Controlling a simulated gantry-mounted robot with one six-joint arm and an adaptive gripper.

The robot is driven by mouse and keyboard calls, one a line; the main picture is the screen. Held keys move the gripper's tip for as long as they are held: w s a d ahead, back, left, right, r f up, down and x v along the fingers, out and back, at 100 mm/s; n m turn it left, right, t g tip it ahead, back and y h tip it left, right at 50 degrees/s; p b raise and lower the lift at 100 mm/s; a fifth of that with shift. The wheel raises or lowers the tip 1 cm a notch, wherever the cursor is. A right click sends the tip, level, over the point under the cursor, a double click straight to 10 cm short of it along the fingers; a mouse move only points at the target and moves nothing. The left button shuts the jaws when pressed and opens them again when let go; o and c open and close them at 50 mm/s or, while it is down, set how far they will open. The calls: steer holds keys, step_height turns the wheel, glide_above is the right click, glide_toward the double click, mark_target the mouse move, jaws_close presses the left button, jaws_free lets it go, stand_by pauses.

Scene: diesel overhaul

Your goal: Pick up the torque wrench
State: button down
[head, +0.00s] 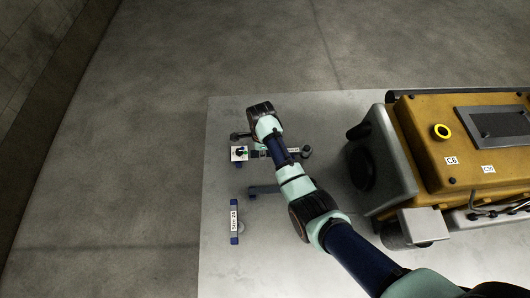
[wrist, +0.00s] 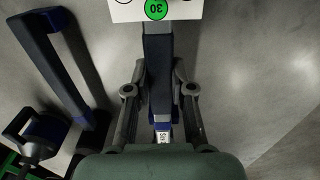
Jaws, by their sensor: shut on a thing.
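The torque wrench (wrist: 158,85) is a dark bar with blue parts, running up and down the middle of the wrist view. A white tag (wrist: 176,10) with a green circle reading 30 is at its top end. My gripper (wrist: 159,72) is shut on the bar, with one finger on each side. The lower end of the wrench is hidden behind the gripper body. In the head view the white tag (head: 239,153) shows left of my arm, which covers part of the wrench and hides my fingers. I cannot tell whether the wrench is clear of the table.
A blue and black handle (wrist: 55,70) and another blue-black tool (wrist: 32,130) lie left in the wrist view. A labelled blue tool (head: 234,222) lies on the pale table (head: 330,110). The yellow engine (head: 440,160) stands at right. The table's far left corner is bare.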

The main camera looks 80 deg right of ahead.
step_height(320, 180, up, 17)
steer(key=p, duration=0.7)
steer(key=shift+r+p, duration=0.15)
steer(key=shift+p, duration=0.15)
steer(key=c, duration=1.6)
jaws_free()
jaws_close()
